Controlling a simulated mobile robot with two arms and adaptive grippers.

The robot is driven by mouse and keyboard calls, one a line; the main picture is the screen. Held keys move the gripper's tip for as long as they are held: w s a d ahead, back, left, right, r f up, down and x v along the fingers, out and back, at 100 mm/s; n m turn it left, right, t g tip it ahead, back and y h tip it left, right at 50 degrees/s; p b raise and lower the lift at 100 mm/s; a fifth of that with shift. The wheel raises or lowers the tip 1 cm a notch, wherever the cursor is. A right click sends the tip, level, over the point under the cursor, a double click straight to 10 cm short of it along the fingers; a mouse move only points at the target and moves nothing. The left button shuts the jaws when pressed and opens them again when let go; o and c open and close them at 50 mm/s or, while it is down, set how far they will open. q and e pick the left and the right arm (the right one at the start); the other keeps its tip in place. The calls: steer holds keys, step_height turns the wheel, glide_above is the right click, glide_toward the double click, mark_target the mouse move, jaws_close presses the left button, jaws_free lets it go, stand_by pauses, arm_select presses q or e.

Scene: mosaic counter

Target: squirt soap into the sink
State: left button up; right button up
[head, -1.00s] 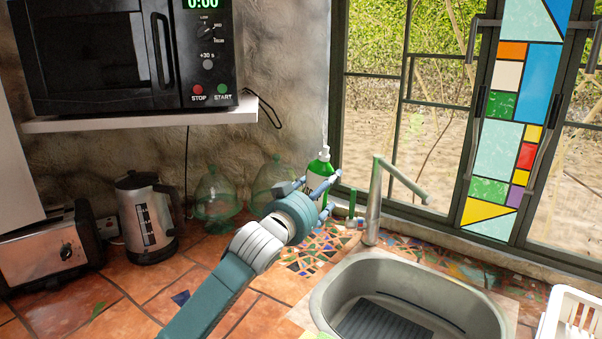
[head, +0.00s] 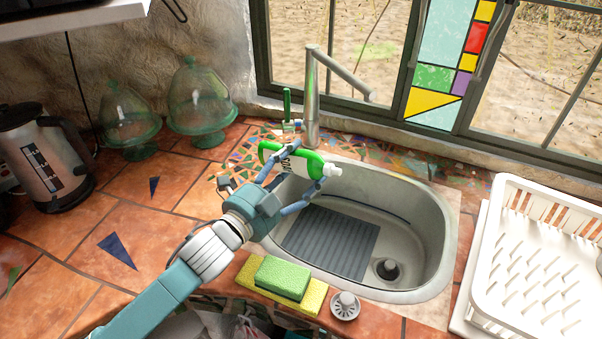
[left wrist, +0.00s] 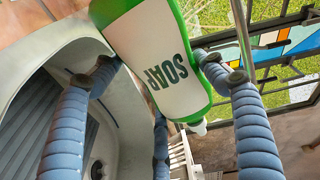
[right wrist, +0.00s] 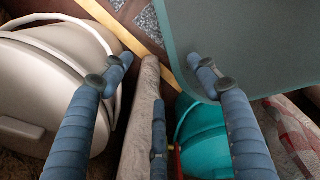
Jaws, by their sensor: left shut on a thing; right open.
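The green soap bottle (head: 270,152) with a white label and white nozzle lies tipped on its side over the left part of the sink, nozzle toward the right. My left gripper (head: 296,175) is shut on it. In the left wrist view the bottle (left wrist: 160,65) sits between the fingers, its "SOAP" label showing. The steel sink (head: 425,240) is below, with a ridged mat and a dark drain; it also shows in the left wrist view (left wrist: 40,70). No liquid is visible. My right gripper (right wrist: 165,75) is open and empty, away from the counter top.
A tall faucet (head: 312,95) stands behind the sink, close to the bottle. A green sponge (head: 282,278) on a yellow cloth and a drain plug (head: 345,305) lie at the front edge. A white dish rack (head: 545,260) is at right, a kettle (head: 40,160) at left.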

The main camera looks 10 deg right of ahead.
mark_target(298, 150)
arm_select(q)
steer(key=m, duration=0.1)
steer(key=r+m, duration=0.1)
steer(key=m, duration=0.1)
steer(key=w+r+m, duration=0.1)
steer(key=shift+a+r, duration=0.15)
steer(key=shift+a, duration=0.2)
steer(key=r+m+p, duration=0.3)
steer(key=shift+s+d+r+m, duration=0.1)
steer(key=shift+s+d+m, duration=0.2)
steer(key=shift+s, duration=0.05)
steer(key=shift+s+r+m+p, duration=0.1)
steer(key=shift+r+m+p, duration=0.15)
steer(key=shift+m+p, duration=0.25)
steer(key=shift+f, duration=0.2)
arm_select(e)
steer(key=w+r, duration=0.1)
steer(key=r, duration=0.2)
steer(key=shift+w+a, duration=0.2)
steer(key=shift+w, duration=0.2)
steer(key=shift+s+d, duration=0.15)
steer(key=shift+d, duration=0.05)
steer(key=shift+f, duration=0.1)
